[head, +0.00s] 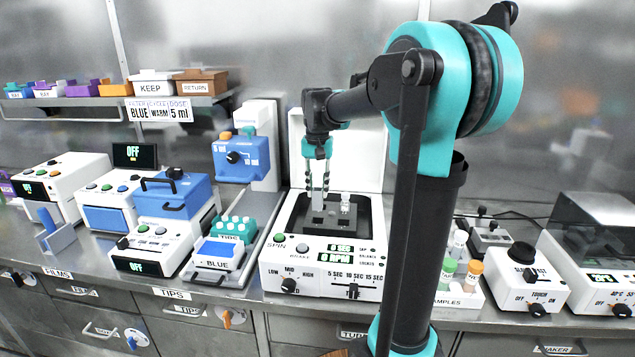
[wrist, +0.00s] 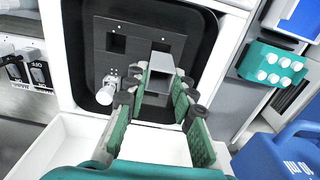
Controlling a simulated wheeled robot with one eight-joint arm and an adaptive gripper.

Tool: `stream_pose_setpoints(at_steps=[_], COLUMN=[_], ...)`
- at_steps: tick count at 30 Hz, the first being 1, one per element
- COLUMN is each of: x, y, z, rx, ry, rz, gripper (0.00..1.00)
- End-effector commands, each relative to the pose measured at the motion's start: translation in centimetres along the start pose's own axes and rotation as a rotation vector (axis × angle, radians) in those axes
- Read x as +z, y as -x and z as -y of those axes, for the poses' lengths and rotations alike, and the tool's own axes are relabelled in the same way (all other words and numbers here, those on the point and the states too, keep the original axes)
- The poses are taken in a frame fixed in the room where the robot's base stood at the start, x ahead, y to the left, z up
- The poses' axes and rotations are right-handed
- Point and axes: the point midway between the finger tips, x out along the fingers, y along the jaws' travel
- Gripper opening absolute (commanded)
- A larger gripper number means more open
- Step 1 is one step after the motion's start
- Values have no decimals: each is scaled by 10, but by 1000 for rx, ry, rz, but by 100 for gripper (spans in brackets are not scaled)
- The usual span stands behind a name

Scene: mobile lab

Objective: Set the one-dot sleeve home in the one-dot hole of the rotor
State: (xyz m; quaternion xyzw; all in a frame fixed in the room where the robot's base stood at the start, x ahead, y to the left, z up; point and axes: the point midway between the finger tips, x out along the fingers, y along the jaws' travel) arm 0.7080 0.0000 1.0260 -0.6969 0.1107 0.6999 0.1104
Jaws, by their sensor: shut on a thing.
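My gripper (head: 320,190) reaches down into the open spinner, over the rotor. In the wrist view its green pads (wrist: 160,82) are shut on a grey square sleeve (wrist: 161,62). The rotor (wrist: 138,30) is a dark plate with square holes. One empty hole (wrist: 117,43) shows left of the sleeve; another dark opening lies just beyond the sleeve. Small pale dots mark the plate, too small to count surely. How deep the sleeve sits, and whether it touches a hole, I cannot tell. A clear capped tube (wrist: 106,92) stands left of the fingers.
The spinner's white body (head: 320,265) with its raised lid surrounds the rotor closely. A teal rack (head: 233,229) and a blue dispenser (head: 240,160) stand to its left. A samples holder (head: 458,292) with vials stands to the right.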

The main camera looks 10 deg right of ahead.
Motion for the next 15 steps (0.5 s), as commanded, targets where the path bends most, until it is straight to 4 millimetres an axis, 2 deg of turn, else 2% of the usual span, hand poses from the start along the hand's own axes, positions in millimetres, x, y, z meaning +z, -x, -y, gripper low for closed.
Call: stream_pose_setpoints(at_steps=[6,15], x=[0,0], y=[-19,-31], z=[0,0], rx=[0,0], ry=[0,0], rz=[0,0], gripper=[6,6])
